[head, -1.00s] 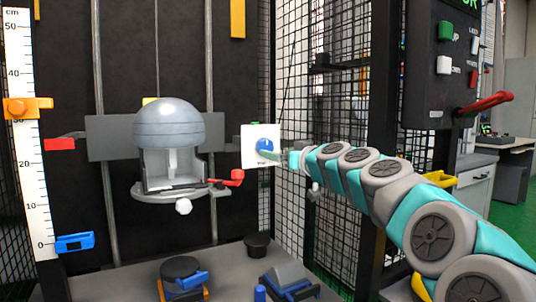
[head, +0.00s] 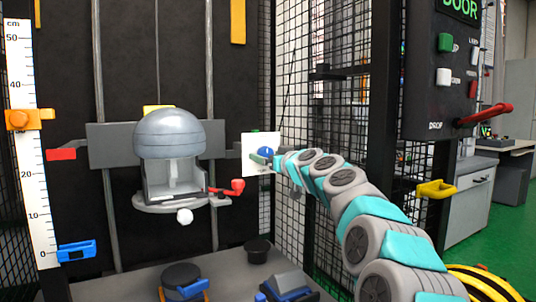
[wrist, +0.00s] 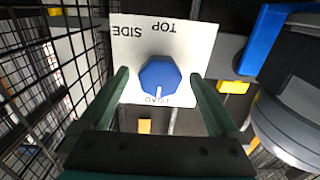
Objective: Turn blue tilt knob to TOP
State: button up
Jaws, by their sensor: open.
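The blue tilt knob (wrist: 159,77) sits on a white plate (wrist: 207,40) marked SIDE, TOP and LOAD, with the lettering upside down in the wrist view. The knob's white pointer line points at LOAD. In the head view the knob (head: 266,151) is partly covered by my gripper (head: 268,161), and the plate (head: 253,140) is behind it. In the wrist view my gripper (wrist: 159,74) is open, with one green finger on each side of the knob. Gaps show between the fingers and the knob, and nothing is held.
A grey dome-topped carriage (head: 170,135) with a red lever (head: 237,187) is left of the plate. Mesh fencing (head: 298,190) stands close to the right. A control box (head: 440,70) with a red handle (head: 485,114) is farther right.

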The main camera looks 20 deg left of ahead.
jog(key=shift+w+a, duration=0.1)
jog(key=shift+a, duration=0.05)
jog(key=c, duration=1.4)
